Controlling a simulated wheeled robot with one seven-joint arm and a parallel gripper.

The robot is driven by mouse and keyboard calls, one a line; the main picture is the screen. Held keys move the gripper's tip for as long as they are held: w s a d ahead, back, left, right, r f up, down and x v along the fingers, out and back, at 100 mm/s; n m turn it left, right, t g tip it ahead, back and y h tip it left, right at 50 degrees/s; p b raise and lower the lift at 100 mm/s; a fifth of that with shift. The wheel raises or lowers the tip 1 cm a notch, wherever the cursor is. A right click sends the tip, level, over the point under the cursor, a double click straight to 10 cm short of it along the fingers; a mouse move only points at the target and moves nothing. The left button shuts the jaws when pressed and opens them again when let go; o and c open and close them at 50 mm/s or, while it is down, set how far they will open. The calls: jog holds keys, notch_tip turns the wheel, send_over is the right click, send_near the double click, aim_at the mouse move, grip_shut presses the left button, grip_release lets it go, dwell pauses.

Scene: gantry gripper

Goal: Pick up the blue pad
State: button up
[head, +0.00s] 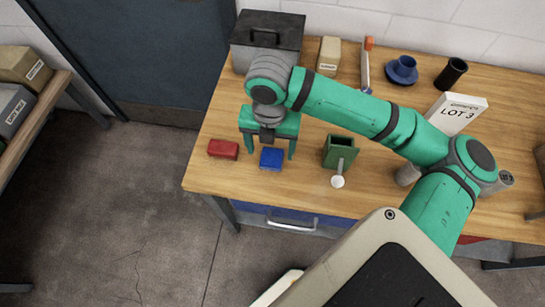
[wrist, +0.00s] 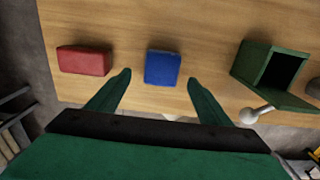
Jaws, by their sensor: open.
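The blue pad (head: 271,158) lies on the wooden table near its front edge. In the wrist view the blue pad (wrist: 163,67) sits ahead of my fingertips, roughly centred between them and apart from both. My gripper (head: 268,152) is open and empty, its two fingers pointing down around the pad's position in the head view. It also shows in the wrist view (wrist: 160,78), with the fingers spread wider than the pad. I cannot tell its exact height above the table.
A red block (head: 223,149) lies left of the pad. A green open box (head: 339,151) stands to the right, with a white-ended spoon-like thing (head: 338,180) before it. A grey case (head: 268,40), blue cup (head: 401,70), dark cup (head: 451,73) and LOT 3 sign (head: 457,112) stand farther back.

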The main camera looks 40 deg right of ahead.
aim_at(272, 156)
jog(key=f, duration=0.5)
jog(key=shift+d, duration=0.25)
jog(key=shift+r, duration=0.1)
jog(key=c, duration=1.1)
jog(key=shift+c, duration=0.2)
